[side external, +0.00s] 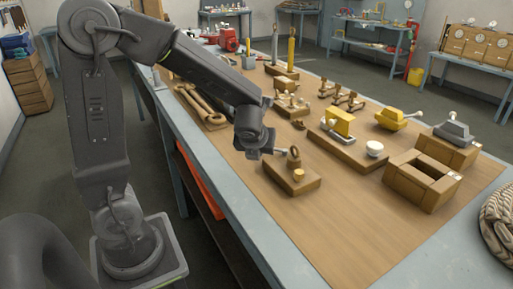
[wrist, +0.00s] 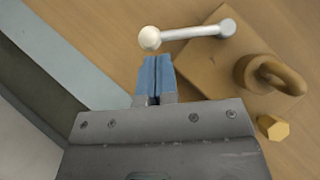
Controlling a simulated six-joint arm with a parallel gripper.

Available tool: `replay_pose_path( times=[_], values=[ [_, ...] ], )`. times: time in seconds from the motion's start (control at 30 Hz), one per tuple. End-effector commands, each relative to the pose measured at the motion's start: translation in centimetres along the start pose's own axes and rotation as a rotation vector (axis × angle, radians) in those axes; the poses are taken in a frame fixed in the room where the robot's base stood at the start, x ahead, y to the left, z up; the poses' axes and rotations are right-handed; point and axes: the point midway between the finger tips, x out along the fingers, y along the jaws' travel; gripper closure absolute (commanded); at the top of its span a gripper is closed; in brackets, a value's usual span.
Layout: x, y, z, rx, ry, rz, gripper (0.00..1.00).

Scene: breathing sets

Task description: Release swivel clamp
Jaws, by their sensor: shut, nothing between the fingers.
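A fixture that may be the swivel clamp stands in front of my gripper. It has a flat wooden block (side external: 283,184), a brown ring (side external: 293,156) and a yellow hex piece (side external: 299,174). In the wrist view, its block (wrist: 208,62), ring (wrist: 270,74) and hex piece (wrist: 272,127) lie right of my gripper. A light grey lever (wrist: 190,33) with a pale ball (wrist: 150,38) at its left end crosses above the block. My gripper (wrist: 157,62) is shut and empty, its blue fingertips just below the ball, with a small apparent gap. In the side view, the fingertips are hard to make out.
A yellow clamp on a board (side external: 340,124), a white round knob (side external: 374,149) and an open wooden box (side external: 410,187) stand to the right. Large wrenches (side external: 203,105) lie behind my arm. The bench front (side external: 345,215) is bare wood; coiled rope (side external: 498,225) lies at far right.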

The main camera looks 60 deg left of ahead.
Motion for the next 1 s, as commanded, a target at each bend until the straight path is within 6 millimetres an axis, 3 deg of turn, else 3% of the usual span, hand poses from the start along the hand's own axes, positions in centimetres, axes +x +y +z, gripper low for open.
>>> replay_pose_path(
  times=[0.47,0.63,1.0],
  values=[
    [-0.9,0.1,-0.6,0.001,-0.001,-0.001,1.00],
    [-3.3,0.6,-2.6,0.003,-0.002,-0.004,1.00],
    [-10.5,1.5,-2.4,-0.002,-0.003,-0.005,1.00]
  ],
)
